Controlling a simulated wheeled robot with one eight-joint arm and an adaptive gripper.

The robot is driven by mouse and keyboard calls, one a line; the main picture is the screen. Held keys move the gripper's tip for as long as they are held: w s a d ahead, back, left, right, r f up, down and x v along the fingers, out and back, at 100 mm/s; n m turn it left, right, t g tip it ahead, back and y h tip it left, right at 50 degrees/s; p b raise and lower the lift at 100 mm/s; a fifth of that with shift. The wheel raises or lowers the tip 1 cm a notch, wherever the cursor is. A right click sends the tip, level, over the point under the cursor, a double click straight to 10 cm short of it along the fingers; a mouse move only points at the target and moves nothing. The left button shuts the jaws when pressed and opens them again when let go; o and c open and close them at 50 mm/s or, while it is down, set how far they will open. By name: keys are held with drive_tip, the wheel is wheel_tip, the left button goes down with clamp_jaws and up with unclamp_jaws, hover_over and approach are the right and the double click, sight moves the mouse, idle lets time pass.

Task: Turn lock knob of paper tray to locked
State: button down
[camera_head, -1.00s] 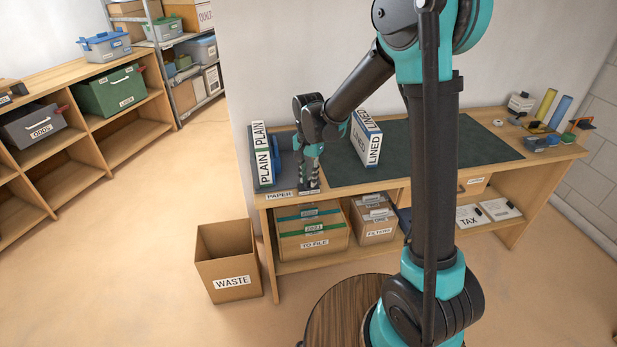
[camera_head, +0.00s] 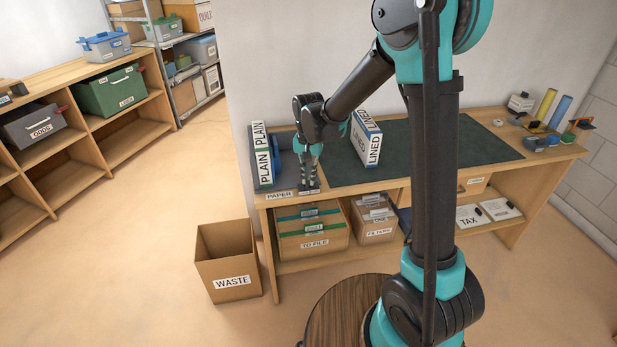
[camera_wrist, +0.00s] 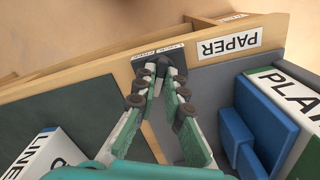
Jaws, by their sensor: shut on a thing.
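The grey paper tray (camera_wrist: 208,82) sits at the left end of the workbench, behind the PAPER label (camera_wrist: 229,43). The small dark lock knob (camera_wrist: 151,70) is on a dark plate (camera_wrist: 174,62) with small lettering by the bench's front edge. My gripper (camera_wrist: 158,70) points down with its fingertips shut on the knob; it also shows in the head view (camera_head: 309,187). The fingers hide much of the knob, and I cannot tell its exact angle. A white box marked PLAIN (camera_head: 263,158) stands in the tray beside a blue block (camera_wrist: 262,115).
A WASTE bin (camera_head: 228,262) stands on the floor at the front left. The shelf below holds cartons (camera_head: 312,238).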

drive_tip(key=n, duration=1.1)
drive_tip(key=shift+n, duration=1.7)
drive_tip(key=c, duration=1.6)
unclamp_jaws()
wheel_tip(320, 180, up, 12)
